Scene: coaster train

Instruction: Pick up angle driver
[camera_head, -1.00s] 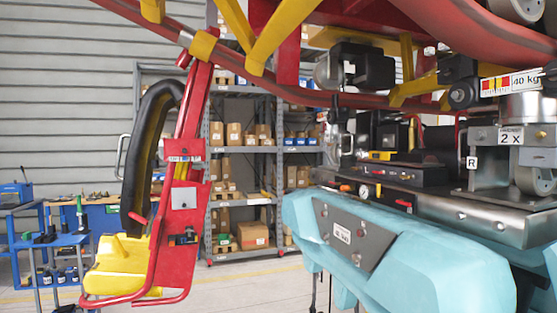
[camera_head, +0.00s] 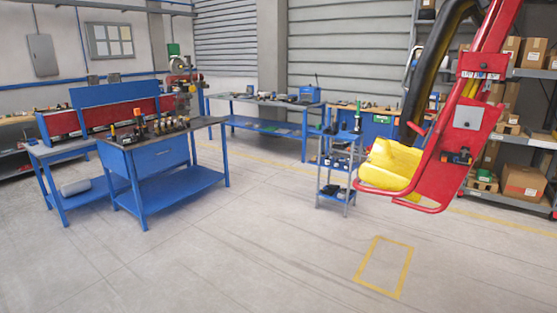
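I cannot make out the angle driver for certain in the head view. Several small tools stand on the blue workbench (camera_head: 160,158) left of centre, and more lie on the long blue table (camera_head: 268,104) behind it. A small blue trolley (camera_head: 338,170) right of centre also carries tools. All of these are too small to identify. My gripper and arm are not in view.
A red coaster seat frame (camera_head: 450,160) with a yellow base hangs at the right. Shelves with cardboard boxes (camera_head: 523,182) stand behind it. The floor in front is clear, with a yellow marked rectangle (camera_head: 366,284).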

